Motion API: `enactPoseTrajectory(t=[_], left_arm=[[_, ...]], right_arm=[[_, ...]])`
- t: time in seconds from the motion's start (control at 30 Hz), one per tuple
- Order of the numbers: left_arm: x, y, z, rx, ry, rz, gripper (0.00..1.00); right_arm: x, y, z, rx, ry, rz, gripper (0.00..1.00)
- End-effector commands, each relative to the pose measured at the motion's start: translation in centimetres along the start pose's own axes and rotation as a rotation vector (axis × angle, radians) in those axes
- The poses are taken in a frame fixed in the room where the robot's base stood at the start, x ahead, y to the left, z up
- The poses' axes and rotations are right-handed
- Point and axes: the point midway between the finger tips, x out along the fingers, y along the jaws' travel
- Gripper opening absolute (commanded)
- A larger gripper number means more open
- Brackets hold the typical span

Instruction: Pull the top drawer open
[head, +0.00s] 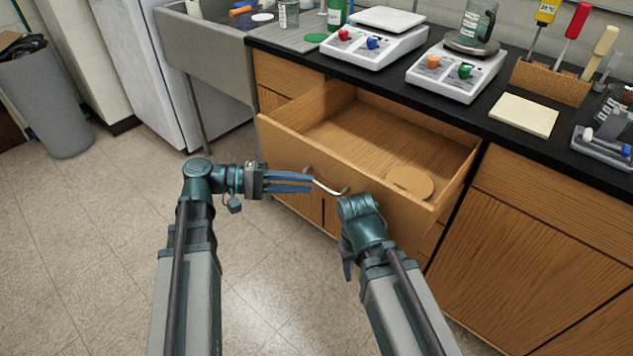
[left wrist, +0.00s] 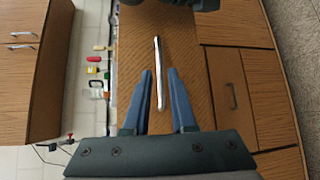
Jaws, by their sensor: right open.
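The wooden top drawer (head: 340,165) is pulled out of the cabinet, with its interior in plain view. Its curved metal handle (head: 326,188) is on the drawer front. My left gripper (head: 312,182) is beside the handle's left end, with its blue fingers apart. In the left wrist view, the handle (left wrist: 158,72) appears between the spread fingertips (left wrist: 160,72); I cannot tell whether they touch it. My right gripper (head: 352,205) is at the handle's right end, close to the drawer front; its fingers are mostly hidden behind my wrist.
A round wooden disc (head: 411,181) lies in the drawer. The black countertop (head: 470,105) holds two stirrer-like devices, a tool block (head: 550,83) and a pale pad (head: 524,114). A grey bin (head: 45,100) stands at left. The tiled floor (head: 90,220) at left is clear.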

Motion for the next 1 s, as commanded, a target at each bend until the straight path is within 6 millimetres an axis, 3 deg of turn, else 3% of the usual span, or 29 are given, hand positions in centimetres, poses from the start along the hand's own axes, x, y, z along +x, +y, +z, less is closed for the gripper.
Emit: enactPoseTrajectory(t=[0.2, 0.4, 0.6, 1.0], left_arm=[[-5.0, 0.1, -0.2, 0.0, 0.005, 0.0, 0.24], [-7.8, 0.1, -0.1, 0.0, 0.003, 0.0, 0.24], [-8.9, 0.0, 0.0, 0.0, 0.0, -0.001, 0.24], [-9.0, 0.0, 0.0, 0.0, 0.0, 0.0, 0.24]], right_arm=[[-0.8, 0.1, 0.1, 0.0, 0.0, 0.0, 0.5], [-1.2, 0.1, 0.1, 0.0, 0.0, 0.0, 0.5], [-1.3, 0.1, 0.1, 0.0, 0.0, 0.0, 0.5], [-1.3, 0.1, 0.1, 0.0, 0.0, 0.0, 0.5]])
